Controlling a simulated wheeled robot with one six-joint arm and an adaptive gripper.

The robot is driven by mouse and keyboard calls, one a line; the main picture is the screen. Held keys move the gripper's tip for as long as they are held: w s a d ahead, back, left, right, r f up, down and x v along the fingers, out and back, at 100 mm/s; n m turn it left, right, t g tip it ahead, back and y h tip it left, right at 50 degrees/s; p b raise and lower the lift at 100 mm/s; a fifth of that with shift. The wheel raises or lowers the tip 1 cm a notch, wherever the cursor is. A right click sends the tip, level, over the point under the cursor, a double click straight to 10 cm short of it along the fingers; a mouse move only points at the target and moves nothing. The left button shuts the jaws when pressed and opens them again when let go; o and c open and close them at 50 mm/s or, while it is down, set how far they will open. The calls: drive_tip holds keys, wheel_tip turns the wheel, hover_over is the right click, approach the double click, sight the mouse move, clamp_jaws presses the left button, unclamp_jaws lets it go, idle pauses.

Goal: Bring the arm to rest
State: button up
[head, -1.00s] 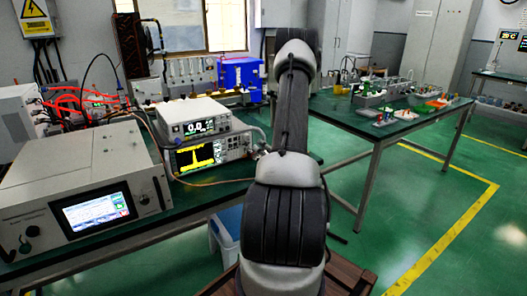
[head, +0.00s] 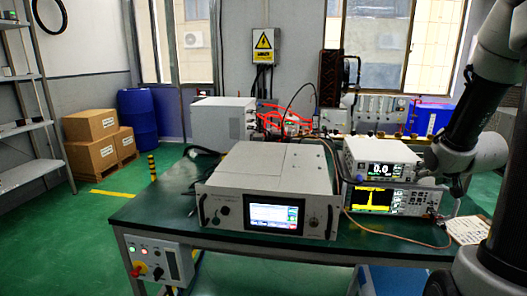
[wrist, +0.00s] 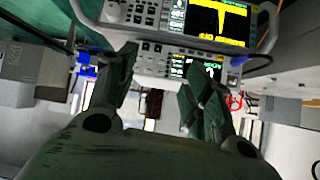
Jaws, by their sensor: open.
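My arm (head: 470,130) stands at the right edge of the head view, folded, with a rounded joint near the right side of the two stacked instruments. My gripper (wrist: 160,78) shows in the wrist view, with its two dark fingers apart and nothing between them. In the wrist view the scene is upside down, and the stacked instruments lie beyond the fingers. I cannot clearly make out the gripper in the head view.
A green-topped bench (head: 165,215) carries a large generator box (head: 265,190), a power meter (head: 380,160) and a spectrum display (head: 372,198). Cardboard boxes (head: 95,140) and a blue drum (head: 138,118) stand at the left. Green floor is open at the left.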

drive_tip(key=s+a+r+n+g+y, duration=0.1)
drive_tip(key=s+a+r+n+g, duration=0.1)
drive_tip(key=s+a, duration=0.7)
drive_tip(key=s+a+r+n+g+y, duration=0.2)
drive_tip(key=s+a+r+g, duration=0.2)
drive_tip(key=s+a, duration=0.6)
drive_tip(key=s+r, duration=0.2)
drive_tip(key=s, duration=0.3)
drive_tip(key=shift+n, duration=0.3)
drive_tip(key=shift+d, duration=0.1)
